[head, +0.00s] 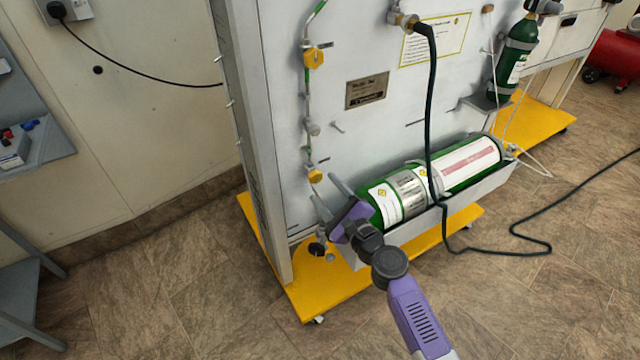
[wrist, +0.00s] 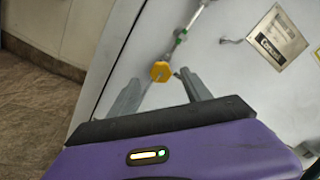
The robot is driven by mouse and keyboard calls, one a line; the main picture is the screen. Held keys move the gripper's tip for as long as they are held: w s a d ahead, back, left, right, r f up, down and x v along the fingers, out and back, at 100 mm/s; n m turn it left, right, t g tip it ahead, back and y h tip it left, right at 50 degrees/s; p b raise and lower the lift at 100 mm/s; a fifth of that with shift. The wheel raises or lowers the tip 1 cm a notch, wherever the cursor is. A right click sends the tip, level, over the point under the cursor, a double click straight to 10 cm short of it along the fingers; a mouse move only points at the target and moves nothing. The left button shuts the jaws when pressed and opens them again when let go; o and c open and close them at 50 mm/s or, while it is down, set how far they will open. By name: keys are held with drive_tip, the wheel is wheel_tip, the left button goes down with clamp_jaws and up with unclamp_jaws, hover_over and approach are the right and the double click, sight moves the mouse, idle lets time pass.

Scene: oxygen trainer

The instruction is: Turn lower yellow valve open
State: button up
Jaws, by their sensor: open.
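The lower yellow valve (head: 315,176) sits on the thin pipe low on the grey panel in the head view, below a larger yellow valve (head: 314,56). In the wrist view a yellow valve knob (wrist: 160,71) shows ahead, between and beyond the two fingers. My gripper (head: 327,197) is just below the lower valve in the head view. Its fingers are apart and empty, and the wrist view shows both of them (wrist: 165,85). I see no contact with the valve, though the exact gap is hard to judge.
A green cylinder (head: 470,160) lies in a tray right of my gripper. A black hose (head: 430,110) hangs down the panel and runs over the floor. The panel stands on a yellow base (head: 330,300). Floor (head: 180,290) is clear at the left.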

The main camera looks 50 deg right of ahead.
drive_tip(key=v, duration=0.3)
drive_tip(key=shift+s+a, duration=0.1)
drive_tip(key=shift+s, duration=0.2)
idle(0.3)
drive_tip(key=s+a+f+n+g+y, duration=0.1)
drive_tip(key=s+a+n, duration=0.7)
drive_tip(key=s+n, duration=0.3)
drive_tip(key=s+a+n+g+y, duration=0.2)
drive_tip(key=s+a+n, duration=0.65)
drive_tip(key=s, duration=0.35)
drive_tip(key=s+a+r+n+y, duration=0.2)
drive_tip(key=s+a+r+n, duration=0.4)
drive_tip(key=s+r+n, duration=0.4)
wheel_tip(320, 180, up, 10)
drive_tip(key=w+p, duration=0.1)
drive_tip(key=p, duration=1.1)
drive_tip(key=shift+w+d, duration=0.25)
drive_tip(key=shift+w, duration=0.15)
